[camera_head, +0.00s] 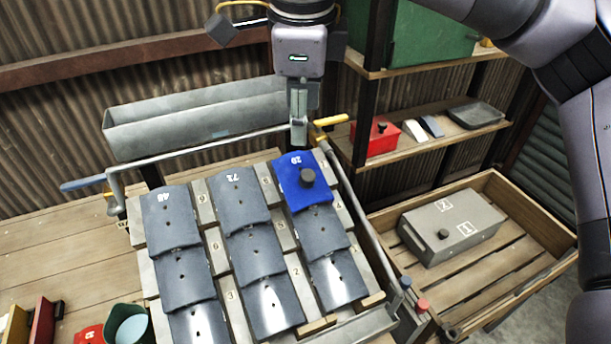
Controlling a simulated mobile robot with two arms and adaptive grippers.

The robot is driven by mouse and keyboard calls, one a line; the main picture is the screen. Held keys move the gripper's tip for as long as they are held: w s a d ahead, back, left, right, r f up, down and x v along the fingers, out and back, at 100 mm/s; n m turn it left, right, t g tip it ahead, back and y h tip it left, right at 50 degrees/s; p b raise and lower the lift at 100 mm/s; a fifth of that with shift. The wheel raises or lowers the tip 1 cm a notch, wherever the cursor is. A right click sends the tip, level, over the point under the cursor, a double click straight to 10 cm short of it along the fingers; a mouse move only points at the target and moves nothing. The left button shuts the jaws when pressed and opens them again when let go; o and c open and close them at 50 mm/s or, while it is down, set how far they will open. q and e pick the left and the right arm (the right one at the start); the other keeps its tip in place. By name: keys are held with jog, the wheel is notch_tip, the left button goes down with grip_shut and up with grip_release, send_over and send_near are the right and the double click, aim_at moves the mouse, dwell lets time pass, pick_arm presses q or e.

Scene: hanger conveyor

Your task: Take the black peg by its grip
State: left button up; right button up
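A short black peg (307,177) stands up from the blue numbered plate (305,196), which lies at the top of the right column of plates. Two other black knobs show: one on the grey box (443,234) and one on the red box (381,127). I cannot tell a separate grip on any of them. One gripper (299,140), which I take as my right one, points down above and behind the blue plate, apart from the peg. Its fingers are seen edge-on, so I cannot tell if they are open. My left gripper is not in view.
Grey plates (245,240) overlap in columns on a sloped rack. A metal rail (215,146) with a blue handle (82,184) and a yellow handle (331,120) runs behind it, before a grey trough (200,115). A wooden crate (540,262) stands right, shelves (490,129) behind.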

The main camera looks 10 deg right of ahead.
jog(key=d, duration=0.2)
jog(key=p, duration=0.3)
send_over(308, 174)
jog(key=s, duration=0.2)
jog(key=shift+h, duration=0.3)
jog(key=x, duration=0.3)
jog(key=s+x, duration=0.1)
jog(key=x, duration=0.3)
jog(key=s+a+x, duration=0.1)
jog(key=x, duration=0.2)
jog(key=shift+f, duration=0.45)
jog(key=shift+w+f+p, duration=0.1)
jog(key=shift+f+p, duration=0.35)
jog(key=shift+p, duration=0.15)
jog(key=p+x, duration=0.2)
jog(key=x, duration=0.1)
jog(key=shift+w+a+f, duration=0.15)
jog(key=shift+f, duration=0.15)
jog(key=shift+w+f, duration=0.15)
jog(key=shift+f, duration=0.3)
jog(key=shift+c, duration=0.2)
jog(key=c, duration=1)
